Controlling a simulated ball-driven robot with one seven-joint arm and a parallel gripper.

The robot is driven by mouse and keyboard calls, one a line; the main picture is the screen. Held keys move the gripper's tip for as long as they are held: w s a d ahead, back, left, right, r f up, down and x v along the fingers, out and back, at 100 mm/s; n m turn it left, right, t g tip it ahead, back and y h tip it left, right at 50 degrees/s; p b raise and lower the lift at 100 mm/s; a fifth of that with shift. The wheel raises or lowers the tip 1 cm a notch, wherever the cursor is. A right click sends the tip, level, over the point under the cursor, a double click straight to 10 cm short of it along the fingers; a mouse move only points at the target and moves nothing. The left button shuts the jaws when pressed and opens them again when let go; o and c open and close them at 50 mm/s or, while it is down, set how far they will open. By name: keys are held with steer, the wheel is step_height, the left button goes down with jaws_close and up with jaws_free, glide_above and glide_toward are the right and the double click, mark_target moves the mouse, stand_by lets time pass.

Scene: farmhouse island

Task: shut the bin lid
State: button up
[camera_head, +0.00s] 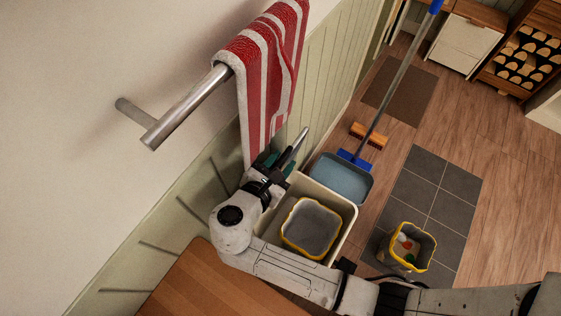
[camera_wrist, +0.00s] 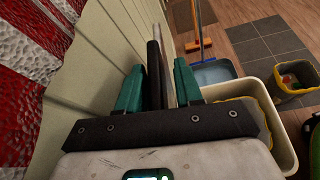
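The bin (camera_head: 345,229) is a cream tub with a yellow-rimmed grey inner pail (camera_head: 312,228), beside the wall; its top is open. In the wrist view the bin (camera_wrist: 284,150) is at the right. Its lid (camera_head: 299,142) appears to stand upright near the wall, seen nearly edge-on as a thin dark and grey panel. My gripper (camera_head: 277,161) has green fingers and is at the lid, at the bin's wall side. In the wrist view my gripper (camera_wrist: 158,78) has its fingers apart, one on each side of the lid's edge (camera_wrist: 154,72). Whether they touch it is unclear.
A red-striped towel (camera_head: 265,70) hangs from a metal rail (camera_head: 185,105) just above my gripper. A wooden top (camera_head: 190,285) is at the lower left.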

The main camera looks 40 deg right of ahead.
jaws_close()
steer(key=shift+s, duration=0.1)
stand_by(0.3)
steer(key=s+d+f+m, duration=0.1)
steer(key=s+d+f, duration=0.1)
steer(key=s, duration=0.3)
steer(key=s+d+f+m+t, duration=0.1)
steer(key=s+d+f, duration=0.1)
steer(key=s, duration=0.4)
steer(key=shift+d+f+p, duration=0.25)
steer(key=shift+d+p, duration=0.05)
steer(key=shift+p, duration=0.05)
steer(key=shift+o, duration=0.7)
jaws_free()
steer(key=shift+r, duration=0.1)
steer(key=b+v, duration=0.1)
steer(key=v, duration=0.9)
steer(key=shift+s+a+r, duration=0.2)
steer(key=shift+s+a, duration=0.05)
steer(key=shift+s, duration=0.05)
